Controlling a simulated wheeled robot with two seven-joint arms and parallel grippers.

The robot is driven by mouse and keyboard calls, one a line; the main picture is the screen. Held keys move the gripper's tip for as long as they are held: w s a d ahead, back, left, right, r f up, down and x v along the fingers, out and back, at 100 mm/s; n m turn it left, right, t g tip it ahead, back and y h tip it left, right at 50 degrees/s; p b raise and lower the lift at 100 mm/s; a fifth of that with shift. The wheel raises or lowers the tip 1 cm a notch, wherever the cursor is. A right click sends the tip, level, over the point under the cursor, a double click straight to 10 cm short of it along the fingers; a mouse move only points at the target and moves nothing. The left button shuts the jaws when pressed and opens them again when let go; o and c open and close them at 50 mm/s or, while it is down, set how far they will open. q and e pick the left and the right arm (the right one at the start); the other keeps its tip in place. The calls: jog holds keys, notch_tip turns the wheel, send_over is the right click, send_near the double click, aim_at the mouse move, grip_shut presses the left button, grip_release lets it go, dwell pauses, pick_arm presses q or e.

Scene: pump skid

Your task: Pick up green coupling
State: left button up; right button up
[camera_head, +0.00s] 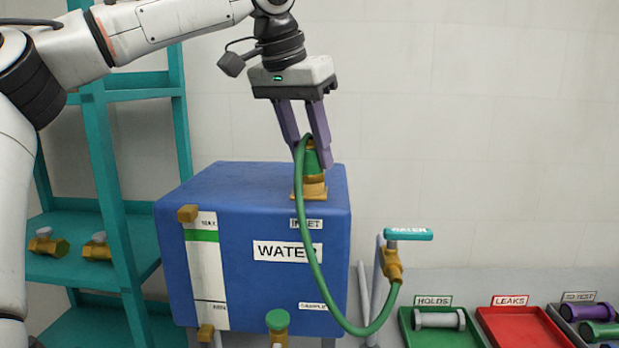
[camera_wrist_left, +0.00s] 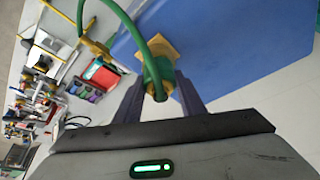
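A green coupling (camera_head: 311,160) on the end of a green hose sits upright on the brass inlet fitting, on top of the blue water tank (camera_head: 250,185). It also shows in the left wrist view (camera_wrist_left: 158,72). My left gripper (camera_head: 310,156) points down from above with its purple fingers on either side of this coupling. I cannot tell whether the fingers touch it. Another green piece (camera_head: 600,331), shaped like a coupling, lies in the dark tray at the lower right, cut off by the picture edge. My right gripper is not in view.
The hose (camera_head: 318,270) loops down to a brass valve with a teal handle (camera_head: 408,234). A green-topped sample fitting (camera_head: 278,320) stands at the tank's front. A green tray (camera_head: 410,335) holds a grey coupling; the red tray (camera_head: 520,328) is empty. A teal shelf (camera_head: 100,150) stands left.

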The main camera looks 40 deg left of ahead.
pick_arm(q)
jog(key=shift+r, duration=0.1)
jog(key=shift+r, duration=4.95)
